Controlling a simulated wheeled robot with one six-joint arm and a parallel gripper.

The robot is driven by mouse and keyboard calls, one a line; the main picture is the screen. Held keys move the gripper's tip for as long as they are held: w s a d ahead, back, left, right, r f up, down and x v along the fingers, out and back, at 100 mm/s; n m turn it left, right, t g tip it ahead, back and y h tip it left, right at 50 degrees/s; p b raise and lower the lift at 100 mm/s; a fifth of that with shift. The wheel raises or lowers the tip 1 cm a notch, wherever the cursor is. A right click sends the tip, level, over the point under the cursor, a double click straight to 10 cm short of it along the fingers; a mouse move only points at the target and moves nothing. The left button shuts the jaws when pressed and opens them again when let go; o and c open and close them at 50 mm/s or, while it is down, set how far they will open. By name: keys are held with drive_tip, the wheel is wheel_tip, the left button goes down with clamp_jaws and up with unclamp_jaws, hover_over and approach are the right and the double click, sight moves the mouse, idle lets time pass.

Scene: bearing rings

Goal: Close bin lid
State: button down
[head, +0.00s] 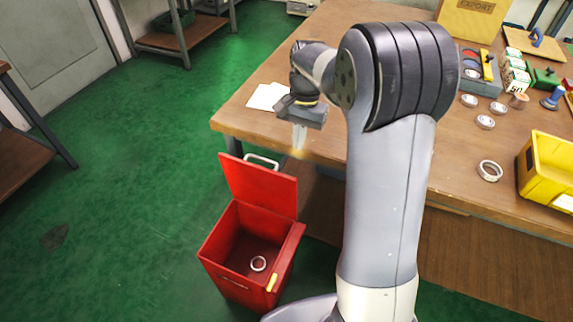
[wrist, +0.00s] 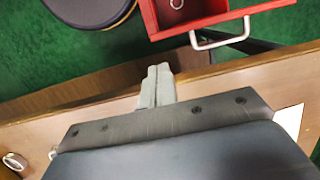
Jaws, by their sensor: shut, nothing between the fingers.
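The red bin (head: 230,275) stands on the green floor in front of the table's left end. Its red lid (head: 258,186) is open, standing up at the back edge, with a pale bar handle (head: 262,160) on its top. One metal ring (head: 258,263) lies inside on the bin floor. My gripper (head: 298,150) is above and a little right of the lid, near the table edge, apart from the lid. In the wrist view its fingers (wrist: 158,72) are together with nothing between them. The lid handle (wrist: 220,40) and the bin's ring (wrist: 177,4) also show there.
The wooden table (head: 330,60) holds several loose rings (head: 490,170), a yellow bin (head: 548,165) at the right, and white papers (head: 266,96) near its left edge. The table's edge lies close to my gripper. Green floor left of the red bin is clear.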

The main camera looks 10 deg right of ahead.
wheel_tip(320, 180, down, 10)
drive_tip(key=b, duration=0.1)
drive_tip(key=shift+s+a+f, duration=0.2)
drive_tip(key=shift+s+a, duration=0.1)
drive_tip(key=shift+a, duration=0.1)
idle(0.4)
